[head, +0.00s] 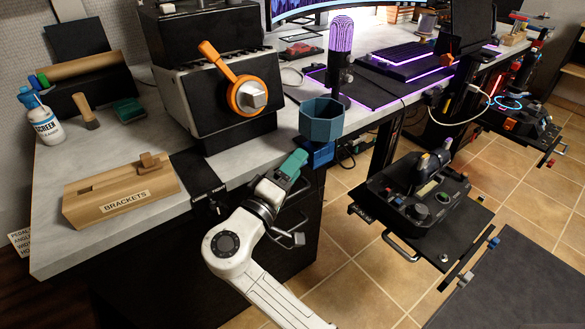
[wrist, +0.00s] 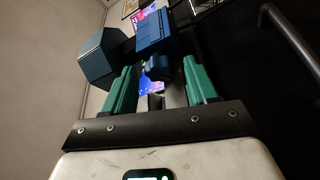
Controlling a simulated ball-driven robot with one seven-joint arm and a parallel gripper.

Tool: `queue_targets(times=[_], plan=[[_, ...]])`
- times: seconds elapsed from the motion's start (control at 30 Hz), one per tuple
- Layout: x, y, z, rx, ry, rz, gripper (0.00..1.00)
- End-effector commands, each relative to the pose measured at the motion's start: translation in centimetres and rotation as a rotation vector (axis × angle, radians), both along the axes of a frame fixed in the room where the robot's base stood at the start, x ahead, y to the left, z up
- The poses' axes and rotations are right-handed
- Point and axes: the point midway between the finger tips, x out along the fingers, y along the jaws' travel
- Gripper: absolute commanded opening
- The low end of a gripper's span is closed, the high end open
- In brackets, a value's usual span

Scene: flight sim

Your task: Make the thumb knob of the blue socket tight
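The blue socket (head: 318,155) is at the desk's front edge, under a blue-grey faceted cup (head: 321,120). In the wrist view the socket (wrist: 155,35) is a blue block beside the dark teal cup (wrist: 105,58). Its small blue thumb knob (wrist: 158,67) faces my gripper. My gripper (head: 298,160) has green fingers and reaches up to the socket from below left. In the wrist view my gripper (wrist: 161,65) is open, the knob lying between the fingertips in the picture with a gap on each side. I cannot tell how deep the knob sits between them. In the head view the fingers hide the knob.
A throttle box with an orange lever (head: 232,80) stands on the desk left of the cup. A wooden brackets box (head: 120,190) is at the desk's front left. A dark control panel (head: 418,195) stands at the right. A dark bar (wrist: 290,45) crosses the wrist view's right side.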

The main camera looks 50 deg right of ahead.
Motion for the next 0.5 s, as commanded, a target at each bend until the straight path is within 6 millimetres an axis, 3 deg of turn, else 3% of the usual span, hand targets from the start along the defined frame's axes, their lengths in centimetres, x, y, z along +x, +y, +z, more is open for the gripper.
queue_targets(times=[0.3, 0.5], plan=[[0.0, 0.3, 0.1, -0.001, -0.001, 0.002, 0.60], [-0.1, 2.8, -0.2, -0.001, 0.001, 0.005, 0.60]])
